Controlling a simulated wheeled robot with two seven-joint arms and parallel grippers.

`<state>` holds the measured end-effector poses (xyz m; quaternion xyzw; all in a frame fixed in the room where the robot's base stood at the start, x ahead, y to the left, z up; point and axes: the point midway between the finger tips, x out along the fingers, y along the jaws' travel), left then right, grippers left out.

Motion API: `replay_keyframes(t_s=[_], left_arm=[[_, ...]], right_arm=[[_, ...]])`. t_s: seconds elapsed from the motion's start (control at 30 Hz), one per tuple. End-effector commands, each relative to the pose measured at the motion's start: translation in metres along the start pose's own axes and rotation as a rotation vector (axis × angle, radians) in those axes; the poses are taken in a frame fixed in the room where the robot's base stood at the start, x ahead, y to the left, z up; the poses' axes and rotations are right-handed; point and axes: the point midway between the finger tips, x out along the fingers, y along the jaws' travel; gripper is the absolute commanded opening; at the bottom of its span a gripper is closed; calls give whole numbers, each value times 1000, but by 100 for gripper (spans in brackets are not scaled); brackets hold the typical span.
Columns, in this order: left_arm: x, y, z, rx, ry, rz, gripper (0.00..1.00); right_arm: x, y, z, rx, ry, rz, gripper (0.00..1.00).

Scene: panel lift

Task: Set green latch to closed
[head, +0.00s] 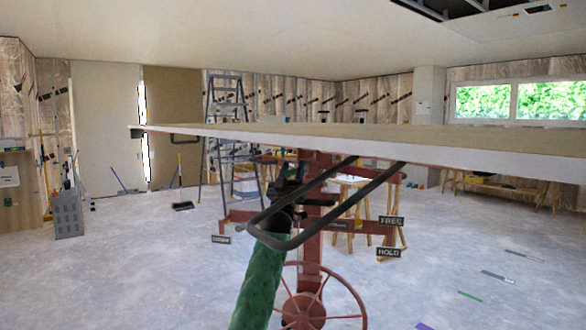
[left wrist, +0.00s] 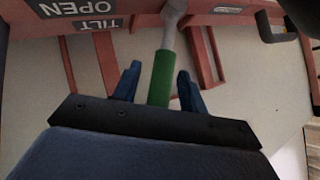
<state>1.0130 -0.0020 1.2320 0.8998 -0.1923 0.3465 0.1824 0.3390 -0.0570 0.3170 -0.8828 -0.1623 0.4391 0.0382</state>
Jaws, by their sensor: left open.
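The green latch shows in the left wrist view as a bright green grip (left wrist: 161,78) on a grey metal shaft that rises to the red lift frame (left wrist: 225,18). My left gripper (left wrist: 158,72) is open. Its two blue fingers stand on either side of the green grip, with gaps visible on both sides. An upside-down OPEN label (left wrist: 77,7) and a TILT label (left wrist: 98,25) are to the left of the shaft. In the head view my left gripper (head: 291,186) is at the red lift, under the panel, and the latch is hidden or too small to make out. My right gripper is not in view.
A large pale panel (head: 450,145) lies across the top of the lift. A black U-shaped bar (head: 330,220) crosses in front of my gripper. A red spoked wheel (head: 303,309) is below. FREE (head: 391,221) and HOLD (head: 388,253) labels are at right. The floor on both sides is largely clear.

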Motion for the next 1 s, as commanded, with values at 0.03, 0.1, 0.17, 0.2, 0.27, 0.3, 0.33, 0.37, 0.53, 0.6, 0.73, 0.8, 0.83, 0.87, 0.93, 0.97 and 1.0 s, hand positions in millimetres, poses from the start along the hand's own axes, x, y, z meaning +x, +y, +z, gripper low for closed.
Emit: replay_keyframes(t_s=[0.03,0.1,0.17,0.2,0.27,0.3,0.33,0.37,0.53,0.6,0.73,0.8,0.83,0.87,0.93,0.97,1.0], left_arm=[[3,0,0,0,0,0,42],[6,0,0,0,0,0,42],[7,0,0,0,0,0,42],[7,0,0,0,0,0,42],[7,0,0,0,0,0,42],[7,0,0,0,0,0,42],[7,0,0,0,0,0,42],[7,0,0,0,0,0,42],[7,0,0,0,0,0,15],[7,0,0,0,0,0,1],[7,0,0,0,0,0,0],[7,0,0,0,-1,0,0],[7,0,0,-1,-1,1,0],[7,-1,0,-2,-1,2,0],[7,-1,0,-6,-2,6,0],[7,-2,0,-8,-3,9,0],[7,-2,0,-12,-4,13,0]], right_arm=[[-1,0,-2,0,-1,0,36],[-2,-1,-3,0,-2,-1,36],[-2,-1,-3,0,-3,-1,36],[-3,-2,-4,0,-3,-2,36],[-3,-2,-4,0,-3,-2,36],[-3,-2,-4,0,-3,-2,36],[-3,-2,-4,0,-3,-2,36],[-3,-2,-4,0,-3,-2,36],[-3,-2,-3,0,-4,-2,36],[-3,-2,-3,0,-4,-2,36],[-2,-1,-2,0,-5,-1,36],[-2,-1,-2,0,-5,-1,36],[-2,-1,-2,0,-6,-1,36],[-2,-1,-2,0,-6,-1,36],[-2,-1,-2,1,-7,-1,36],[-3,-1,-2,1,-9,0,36],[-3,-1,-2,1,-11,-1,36]])
